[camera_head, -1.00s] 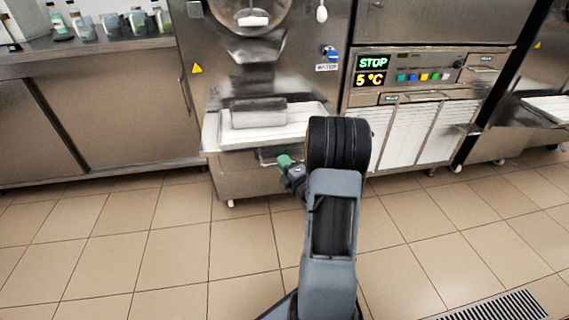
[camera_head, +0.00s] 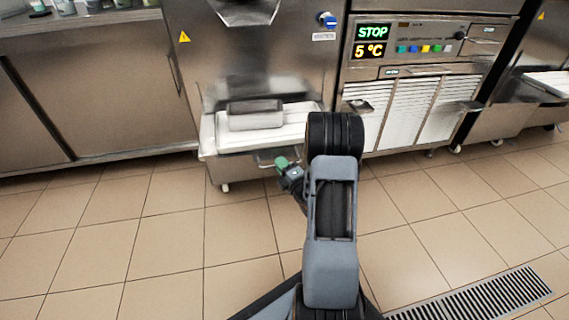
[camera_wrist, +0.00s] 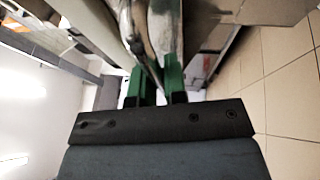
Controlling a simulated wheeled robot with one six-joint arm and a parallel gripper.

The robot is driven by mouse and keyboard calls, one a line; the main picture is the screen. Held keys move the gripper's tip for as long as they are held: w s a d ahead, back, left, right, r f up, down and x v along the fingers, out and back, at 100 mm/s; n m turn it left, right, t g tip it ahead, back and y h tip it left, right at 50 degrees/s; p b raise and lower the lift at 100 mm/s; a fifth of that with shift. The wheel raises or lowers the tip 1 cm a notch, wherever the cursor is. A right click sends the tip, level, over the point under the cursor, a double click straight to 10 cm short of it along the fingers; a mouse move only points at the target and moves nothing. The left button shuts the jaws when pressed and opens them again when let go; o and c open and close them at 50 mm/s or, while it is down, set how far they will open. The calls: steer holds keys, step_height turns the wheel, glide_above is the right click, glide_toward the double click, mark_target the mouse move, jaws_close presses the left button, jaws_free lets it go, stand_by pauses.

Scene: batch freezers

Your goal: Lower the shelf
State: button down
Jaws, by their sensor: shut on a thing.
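The shelf (camera_head: 230,144) is a white slab jutting from the front of the steel batch freezer in the head view. A grey metal block-shaped piece (camera_head: 255,115) shows on or just above it. A thin bar handle (camera_head: 265,162) hangs at its front underside. My gripper (camera_head: 284,164), with green fingers, is at the right part of this handle, just below the shelf's front edge. In the wrist view, the green fingers (camera_wrist: 156,84) are close together around a thin metal bar (camera_wrist: 150,62). My arm hides the shelf's right end.
A refrigerated unit with a lit STOP display (camera_head: 373,32) and white louvred doors (camera_head: 412,112) stands to the right. A steel cabinet (camera_head: 95,95) stands to the left. The tiled floor (camera_head: 120,240) in front is clear; a drain grate (camera_head: 480,300) lies at lower right.

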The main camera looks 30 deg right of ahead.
steer(key=c, duration=1.2)
jaws_free()
steer(key=shift+f, duration=0.25)
steer(key=shift+s, duration=0.1)
steer(key=s, duration=0.4)
steer(key=s+f+p, duration=0.1)
steer(key=s, duration=0.4)
steer(key=s+f+p, duration=0.1)
steer(key=s, duration=0.3)
steer(key=shift+s+d+f, duration=0.2)
